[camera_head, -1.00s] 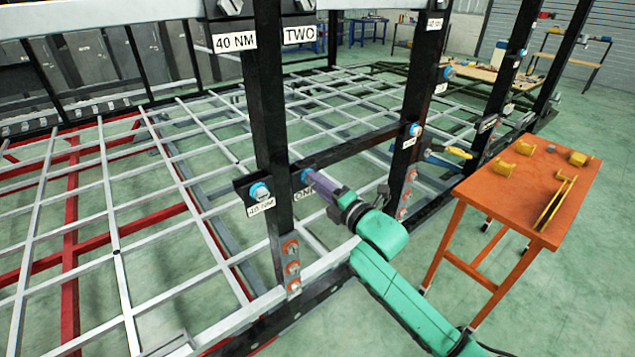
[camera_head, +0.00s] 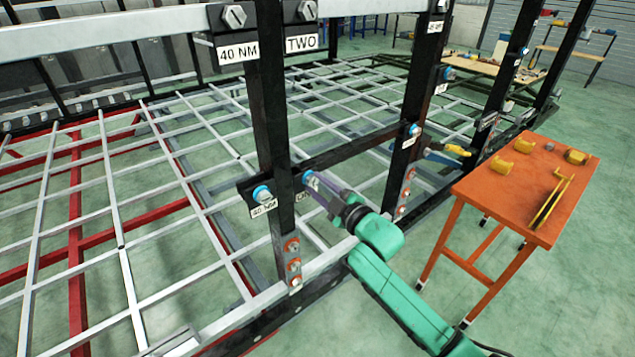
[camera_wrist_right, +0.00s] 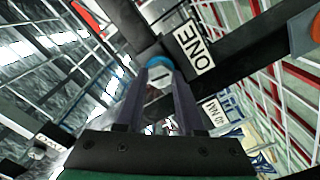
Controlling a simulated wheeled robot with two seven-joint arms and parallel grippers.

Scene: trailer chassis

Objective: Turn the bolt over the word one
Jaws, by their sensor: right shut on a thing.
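The bolt over the word ONE has a blue head (camera_wrist_right: 159,62) and sits on the dark beam, beside the white ONE label (camera_wrist_right: 194,48) in the right wrist view. My right gripper (camera_wrist_right: 160,80) has its two purple fingers on either side of the bolt head, shut on it. In the head view the right gripper (camera_head: 312,180) reaches the beam from the lower right. It hides most of the bolt and part of the ONE label (camera_head: 302,195). My left gripper is not in view.
A blue bolt (camera_head: 262,193) over a 40 NM label is left of the post (camera_head: 270,120). Bolts over the 40 NM and TWO labels (camera_head: 301,43) are above. An orange table (camera_head: 500,190) with yellow tools stands at the right, with open floor around it.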

